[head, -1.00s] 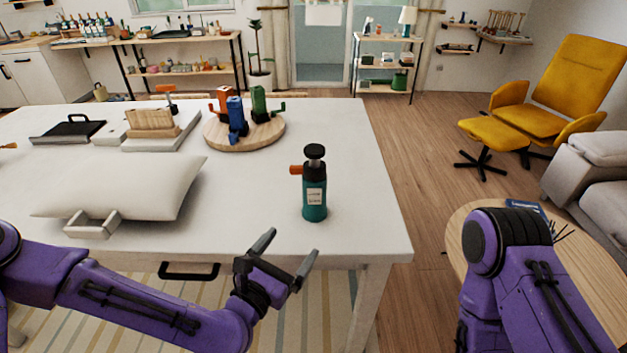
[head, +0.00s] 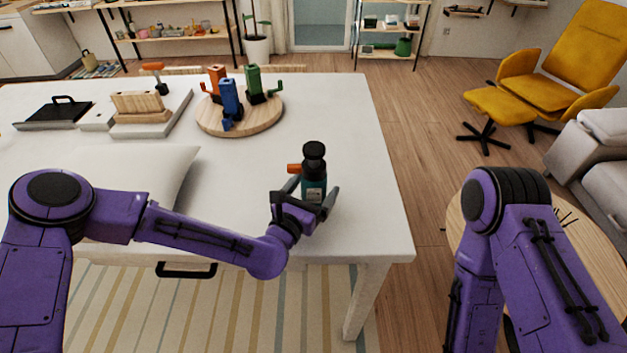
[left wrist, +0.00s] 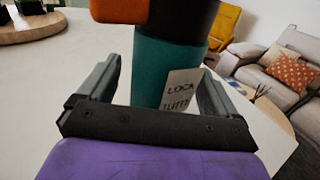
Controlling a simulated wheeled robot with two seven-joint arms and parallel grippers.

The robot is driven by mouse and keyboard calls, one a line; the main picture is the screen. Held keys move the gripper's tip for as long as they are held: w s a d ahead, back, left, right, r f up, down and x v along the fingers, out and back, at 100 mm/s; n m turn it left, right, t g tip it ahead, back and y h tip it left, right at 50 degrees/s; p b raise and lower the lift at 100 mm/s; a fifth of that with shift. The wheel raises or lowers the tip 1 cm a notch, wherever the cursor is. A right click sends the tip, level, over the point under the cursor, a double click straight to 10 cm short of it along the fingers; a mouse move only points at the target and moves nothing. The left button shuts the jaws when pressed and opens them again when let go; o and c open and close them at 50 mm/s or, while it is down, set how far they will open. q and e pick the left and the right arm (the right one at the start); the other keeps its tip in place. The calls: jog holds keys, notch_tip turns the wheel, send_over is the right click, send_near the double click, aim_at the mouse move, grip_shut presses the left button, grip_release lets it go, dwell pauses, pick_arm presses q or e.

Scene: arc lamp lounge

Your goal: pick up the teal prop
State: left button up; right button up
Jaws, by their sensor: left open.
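The teal prop (head: 314,184) is an upright teal cylinder with a black top, an orange side knob and a pale label. It stands near the right front of the white table (head: 350,140). My left gripper (head: 310,190) is open, with one finger on each side of the prop. In the left wrist view the teal body (left wrist: 165,72) stands between the two open fingers (left wrist: 155,90), with gaps visible at the sides. The prop's base is partly hidden by the gripper in the head view. My right gripper is out of view; only my right arm shows.
A round wooden board (head: 270,115) holds orange, blue and green props behind. A white cushion (head: 165,170) lies to the left, partly behind my left arm. A round wooden side table (head: 590,240) stands right. The tabletop around the prop is mostly clear.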

aim_at(318, 173)
pick_arm(q)
jog(key=shift+w+d, duration=0.3)
jog(key=shift+w, duration=0.05)
jog(key=shift+a, duration=0.1)
jog(key=c, duration=1.3)
jog(key=shift+c, duration=1)
jog(key=shift+r, duration=0.45)
jog(key=s+r, duration=0.1)
jog(key=r, duration=0.1)
jog(key=s+r+b, duration=0.1)
jog(key=r, duration=0.1)
jog(key=s+r+b, duration=0.1)
jog(key=s+r, duration=0.1)
jog(key=shift+r, duration=0.35)
jog(key=s+r+p, duration=0.5)
jog(key=s+p, duration=0.2)
jog(key=s, duration=0.3)
jog(key=shift+r, duration=0.2)
